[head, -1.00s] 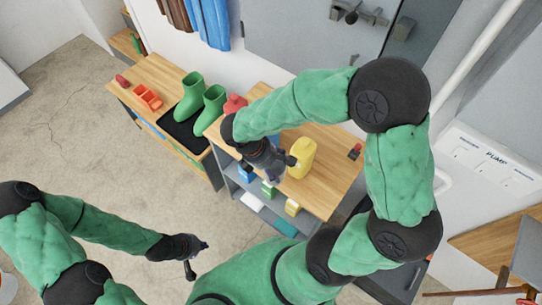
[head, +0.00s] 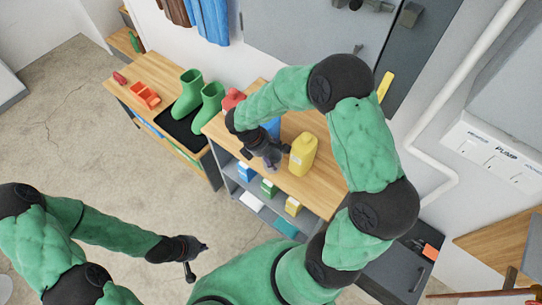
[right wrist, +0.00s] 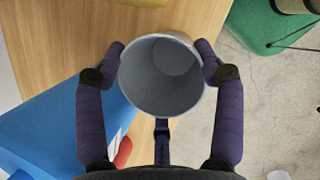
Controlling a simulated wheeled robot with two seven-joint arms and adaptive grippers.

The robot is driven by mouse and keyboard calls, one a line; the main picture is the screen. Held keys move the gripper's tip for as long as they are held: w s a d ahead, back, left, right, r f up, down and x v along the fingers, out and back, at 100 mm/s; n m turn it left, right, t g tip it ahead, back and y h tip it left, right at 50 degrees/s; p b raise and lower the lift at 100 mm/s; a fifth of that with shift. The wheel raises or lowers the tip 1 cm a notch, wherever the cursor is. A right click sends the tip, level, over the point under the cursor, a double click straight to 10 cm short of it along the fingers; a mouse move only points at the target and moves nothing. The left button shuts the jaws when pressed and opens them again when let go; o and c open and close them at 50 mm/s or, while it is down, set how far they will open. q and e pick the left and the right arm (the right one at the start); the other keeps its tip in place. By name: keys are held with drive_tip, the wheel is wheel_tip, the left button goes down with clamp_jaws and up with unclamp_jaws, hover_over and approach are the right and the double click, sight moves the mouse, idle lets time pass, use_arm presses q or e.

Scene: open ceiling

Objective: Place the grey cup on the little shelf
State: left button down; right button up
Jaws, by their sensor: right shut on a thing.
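The grey cup (right wrist: 165,75) is in the right wrist view, between the fingers of my right gripper (right wrist: 162,70), its open mouth facing the camera. In the head view my right gripper (head: 272,163) is over the front edge of the wooden-topped grey shelf unit (head: 312,192), left of a yellow jug (head: 302,155); the cup is not clearly visible there. The unit has open compartments below its top. I cannot tell which part is the little shelf. My left gripper (head: 197,259) is empty above the floor at lower left, its fingers spread apart.
The compartments hold small boxes, including a green one (head: 269,188) and a yellow one (head: 292,206). A blue thing (head: 272,127) and a red thing (head: 233,99) stand on the unit. Green boots (head: 188,92) stand on a bench to the left. Clear floor lies in front.

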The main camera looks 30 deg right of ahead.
drive_tip(key=shift+f, duration=0.15)
drive_tip(key=o, duration=1.1)
drive_tip(key=shift+c, duration=0.2)
